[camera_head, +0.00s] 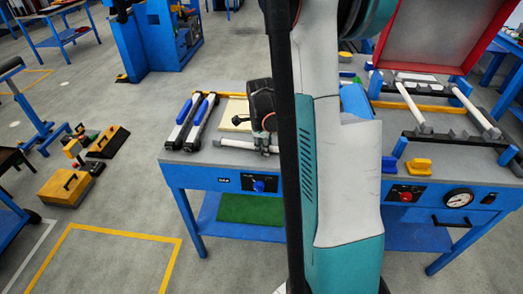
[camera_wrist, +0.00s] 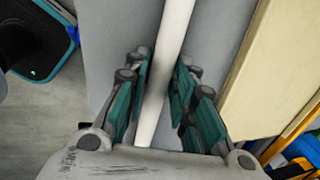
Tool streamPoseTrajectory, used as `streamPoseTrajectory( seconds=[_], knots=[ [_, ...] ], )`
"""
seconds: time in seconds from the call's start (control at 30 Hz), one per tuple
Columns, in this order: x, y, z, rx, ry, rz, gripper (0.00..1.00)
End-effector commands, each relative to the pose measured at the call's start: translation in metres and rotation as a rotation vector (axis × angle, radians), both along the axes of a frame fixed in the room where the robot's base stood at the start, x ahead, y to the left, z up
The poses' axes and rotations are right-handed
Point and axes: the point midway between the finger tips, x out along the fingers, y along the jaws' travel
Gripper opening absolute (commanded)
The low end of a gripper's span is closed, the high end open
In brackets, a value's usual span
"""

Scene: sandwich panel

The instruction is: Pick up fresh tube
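A plain white tube (camera_head: 235,144) lies near the front edge of the left part of the blue-framed workbench (camera_head: 215,168). My gripper (camera_head: 265,148) is low over its right part. In the wrist view the white tube (camera_wrist: 172,35) runs lengthwise between the two green-padded fingers of my gripper (camera_wrist: 160,88). The fingers are open, with a gap at the left of the tube; the right pad is very close to it, and I cannot tell if it touches. My arm hides the middle of the bench in the head view.
A pale flat board (camera_wrist: 255,70) is beside the tube. A gauge (camera_head: 458,198) sits on the bench front.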

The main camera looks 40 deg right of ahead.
Motion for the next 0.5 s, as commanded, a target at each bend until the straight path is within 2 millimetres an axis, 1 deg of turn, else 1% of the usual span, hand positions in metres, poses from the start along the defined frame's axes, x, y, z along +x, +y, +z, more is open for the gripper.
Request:
streamPoseTrajectory(
  seconds=[0.1,0.13,0.17,0.2,0.23,0.5],
  knots=[
    [-0.0003,0.0,0.0008,0.0,0.0,0.0,0.25],
    [-0.0003,0.0,0.0009,0.0,0.0,0.0,0.2],
    [-0.0003,0.0,0.0009,0.0,0.0,0.0,0.13],
    [-0.0003,0.0,0.0009,0.0,0.0,0.0,0.04],
    [-0.0002,0.0001,0.001,0.0,0.0,0.0,0.0],
    [-0.0002,0.0001,0.0012,0.0,0.0,0.0,0.0]
  ],
)
